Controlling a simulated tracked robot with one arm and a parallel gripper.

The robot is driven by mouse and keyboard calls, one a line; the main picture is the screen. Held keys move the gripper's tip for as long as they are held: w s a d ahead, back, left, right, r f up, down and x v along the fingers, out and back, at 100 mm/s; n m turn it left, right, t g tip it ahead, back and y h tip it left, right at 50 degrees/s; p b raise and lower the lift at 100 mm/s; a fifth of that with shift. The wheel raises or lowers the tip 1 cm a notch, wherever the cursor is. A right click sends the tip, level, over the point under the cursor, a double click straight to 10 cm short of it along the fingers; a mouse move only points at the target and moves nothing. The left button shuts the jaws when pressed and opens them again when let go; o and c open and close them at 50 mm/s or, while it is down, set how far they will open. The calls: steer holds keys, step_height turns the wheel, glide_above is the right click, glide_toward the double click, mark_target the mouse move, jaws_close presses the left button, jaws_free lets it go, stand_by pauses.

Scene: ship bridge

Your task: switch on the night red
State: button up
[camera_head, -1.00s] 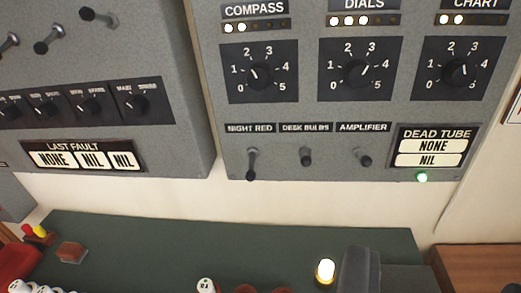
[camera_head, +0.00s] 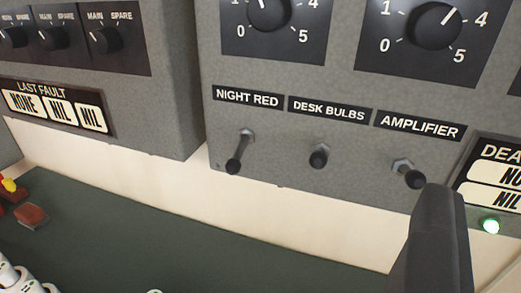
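The NIGHT RED label (camera_head: 248,96) is on the grey panel in the upper middle of the view. Below it the night red toggle switch (camera_head: 240,153) hangs down and slightly left, with a dark knob at its tip. My gripper (camera_head: 437,215) shows as a dark grey shape at the lower right. It is to the right of and lower than the night red toggle, apart from it, with its upper end near the amplifier toggle. Only one dark piece shows, so I cannot tell its opening.
The desk bulbs toggle (camera_head: 319,156) and the amplifier toggle (camera_head: 408,174) stand to the right of night red. A green lamp (camera_head: 489,226) is lit at the right. A dark green desk top (camera_head: 170,240) lies below. A second grey box (camera_head: 165,100) stands close on the left.

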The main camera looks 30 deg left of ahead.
steer(key=w+a+f+n+t+y, duration=0.2)
steer(key=w+a+f+y, duration=0.2)
steer(key=a+f, duration=0.45)
steer(key=n+y+p, duration=0.1)
steer(key=y+p, duration=0.1)
steer(key=y, duration=0.4)
glide_toward(233, 173)
steer(key=x, duration=1)
steer(key=shift+w+a+r, duration=0.1)
steer(key=shift+w+a, duration=0.05)
steer(key=shift+w, duration=0.2)
